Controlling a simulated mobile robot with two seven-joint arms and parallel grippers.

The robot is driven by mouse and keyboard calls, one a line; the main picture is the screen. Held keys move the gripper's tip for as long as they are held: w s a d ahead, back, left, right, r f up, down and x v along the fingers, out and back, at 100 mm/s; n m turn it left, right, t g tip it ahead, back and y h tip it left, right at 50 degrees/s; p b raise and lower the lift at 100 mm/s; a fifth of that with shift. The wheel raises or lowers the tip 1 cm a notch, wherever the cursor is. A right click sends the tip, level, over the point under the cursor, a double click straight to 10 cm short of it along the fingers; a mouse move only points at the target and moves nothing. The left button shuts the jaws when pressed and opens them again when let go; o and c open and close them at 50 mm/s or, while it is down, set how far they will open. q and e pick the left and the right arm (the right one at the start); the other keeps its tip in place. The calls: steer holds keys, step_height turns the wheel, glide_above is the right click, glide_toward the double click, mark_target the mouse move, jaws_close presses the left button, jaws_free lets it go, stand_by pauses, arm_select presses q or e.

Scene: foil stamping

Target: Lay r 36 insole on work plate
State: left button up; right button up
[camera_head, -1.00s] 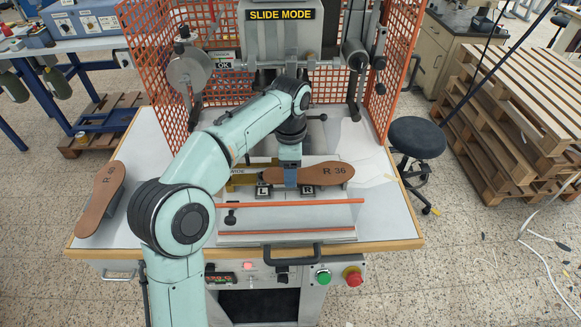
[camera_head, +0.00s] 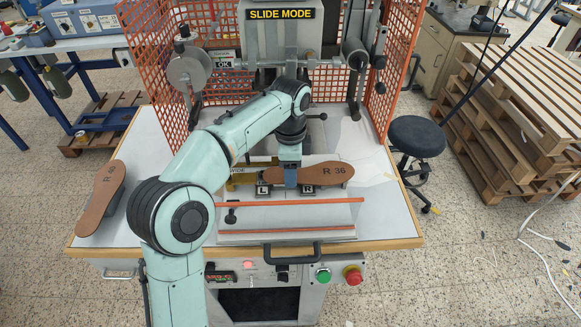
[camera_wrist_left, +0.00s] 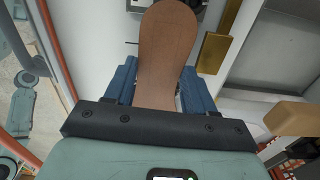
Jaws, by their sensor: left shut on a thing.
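The brown R 36 insole (camera_head: 325,172) lies crosswise over the work plate area, with its printed end to the right. My left gripper (camera_head: 290,178) comes down from above and is shut on the insole's middle. In the left wrist view the blue fingers (camera_wrist_left: 152,88) stand on both sides of the insole (camera_wrist_left: 168,40). The work plate (camera_head: 285,190) with the L and R blocks is under the insole and mostly hidden. I cannot tell whether the insole touches it. My right gripper is not in view.
An R 40 insole (camera_head: 103,198) rests at the table's left. A slide table (camera_head: 285,218) with orange edges lies in front. The press head (camera_head: 282,40) hangs behind, between orange mesh guards (camera_head: 150,60). A brass bar marked WIDE (camera_head: 242,178) is left of my gripper.

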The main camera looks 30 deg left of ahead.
arm_select(q)
steer(key=o, duration=1.2)
steer(key=shift+r+p, duration=1.85)
steer(key=shift+r, duration=4.8)
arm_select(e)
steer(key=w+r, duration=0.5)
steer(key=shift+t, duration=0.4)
